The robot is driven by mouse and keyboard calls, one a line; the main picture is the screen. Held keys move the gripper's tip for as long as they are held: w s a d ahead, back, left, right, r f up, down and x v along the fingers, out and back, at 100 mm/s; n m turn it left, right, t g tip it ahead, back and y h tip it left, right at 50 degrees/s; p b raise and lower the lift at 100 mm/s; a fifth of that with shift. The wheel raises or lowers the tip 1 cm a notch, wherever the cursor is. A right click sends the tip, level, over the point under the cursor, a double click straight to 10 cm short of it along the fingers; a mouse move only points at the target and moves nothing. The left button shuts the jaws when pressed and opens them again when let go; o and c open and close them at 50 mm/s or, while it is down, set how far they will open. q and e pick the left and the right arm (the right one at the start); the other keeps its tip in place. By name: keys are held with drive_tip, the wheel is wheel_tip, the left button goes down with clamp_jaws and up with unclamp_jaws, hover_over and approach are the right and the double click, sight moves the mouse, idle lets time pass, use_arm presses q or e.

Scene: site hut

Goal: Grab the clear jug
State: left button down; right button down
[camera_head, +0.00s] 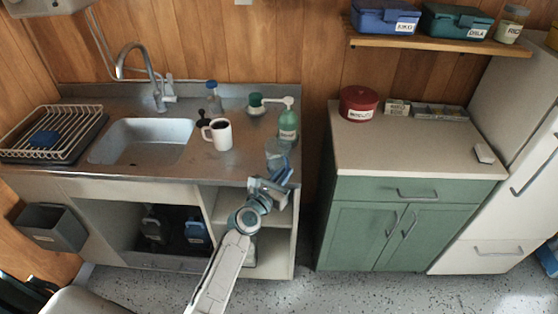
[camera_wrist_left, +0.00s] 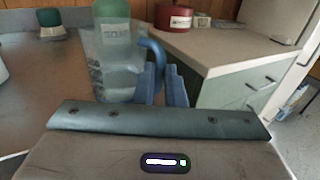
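The clear jug (camera_head: 276,151) stands upright at the front right corner of the sink counter. In the left wrist view the jug (camera_wrist_left: 112,72) is see-through, with a blue handle (camera_wrist_left: 155,52) on its right side. My left gripper (camera_head: 281,176) is at the counter's front right edge, close to the jug. In the wrist view its two blue fingers (camera_wrist_left: 165,86) are close together, with the handle's lower part in the narrow gap between them; they look shut on it. The fingers hide the handle's lower end. My right gripper is not in view.
A green soap bottle (camera_head: 288,121) stands right behind the jug. A white mug (camera_head: 219,134) and a green-topped brush (camera_head: 256,103) are to its left, beside the sink (camera_head: 142,141). A green cabinet (camera_head: 390,220) stands to the right, across a gap.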

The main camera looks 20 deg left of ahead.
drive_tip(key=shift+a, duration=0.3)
use_arm(q)
drive_tip(key=shift+r, duration=0.15)
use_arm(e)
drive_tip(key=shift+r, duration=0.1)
